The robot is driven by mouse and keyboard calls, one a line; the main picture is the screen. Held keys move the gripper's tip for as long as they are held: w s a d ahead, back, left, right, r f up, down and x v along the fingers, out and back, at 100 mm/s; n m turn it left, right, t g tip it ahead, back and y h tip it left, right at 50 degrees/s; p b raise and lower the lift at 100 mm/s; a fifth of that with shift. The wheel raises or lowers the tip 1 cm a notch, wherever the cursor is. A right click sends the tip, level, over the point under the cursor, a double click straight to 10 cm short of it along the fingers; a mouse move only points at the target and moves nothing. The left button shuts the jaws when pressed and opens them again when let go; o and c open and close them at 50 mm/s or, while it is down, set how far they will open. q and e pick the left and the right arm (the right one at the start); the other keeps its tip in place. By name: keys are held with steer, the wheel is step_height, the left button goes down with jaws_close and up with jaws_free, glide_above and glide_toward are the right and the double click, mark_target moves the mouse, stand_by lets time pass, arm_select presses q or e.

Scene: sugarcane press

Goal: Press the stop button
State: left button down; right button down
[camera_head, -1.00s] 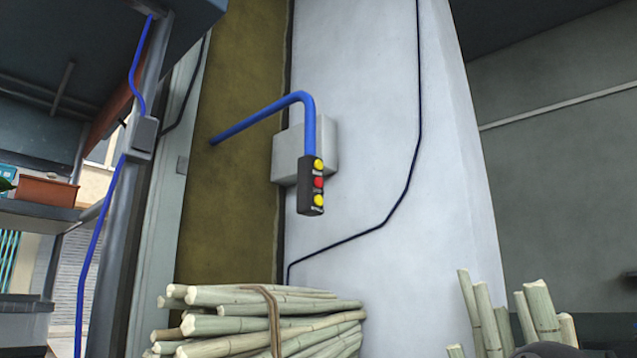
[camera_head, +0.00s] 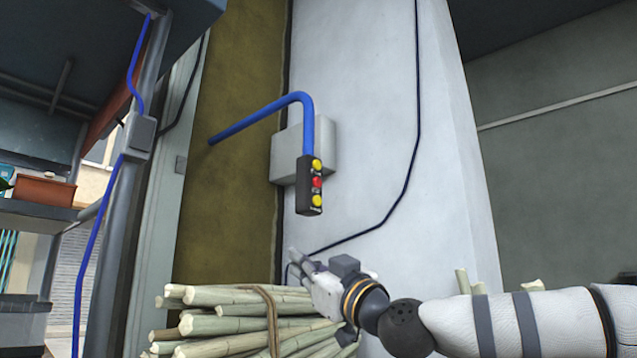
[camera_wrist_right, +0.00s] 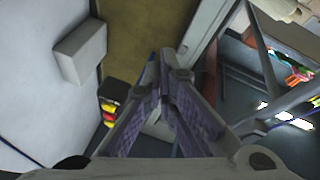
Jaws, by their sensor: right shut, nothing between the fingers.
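A black control box (camera_head: 308,200) hangs from a bent blue pipe (camera_head: 308,120). It has a red button (camera_head: 317,182) in the middle, with a yellow button (camera_head: 317,164) above and another yellow button (camera_head: 317,200) below. My right gripper (camera_head: 293,260) is below the box, pointing up and left, apart from it. It is shut and empty. In the right wrist view, the red button (camera_wrist_right: 107,106) and yellow buttons show at the left, beside the shut fingers (camera_wrist_right: 161,62). My left gripper is not in view.
A grey wall box (camera_head: 323,150) is behind the control box on the pale wall (camera_head: 365,90). More cane shows behind my right arm. A metal frame (camera_head: 130,190) stands at the left.

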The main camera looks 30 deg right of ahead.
mark_target(317, 182)
steer(key=s+d+r+t+h, duration=0.1)
steer(key=s+d+r, duration=0.2)
steer(key=r, duration=0.2)
steer(key=s+d+r+t+h, duration=0.1)
steer(key=s+d+r+t, duration=0.1)
steer(key=r, duration=0.4)
steer(key=s+d+r+m+t+h, duration=0.1)
steer(key=s+d+r, duration=0.3)
steer(key=r, duration=0.1)
steer(key=shift+s+r+t, duration=0.15)
steer(key=shift+r+t, duration=0.05)
steer(key=shift+t, duration=0.2)
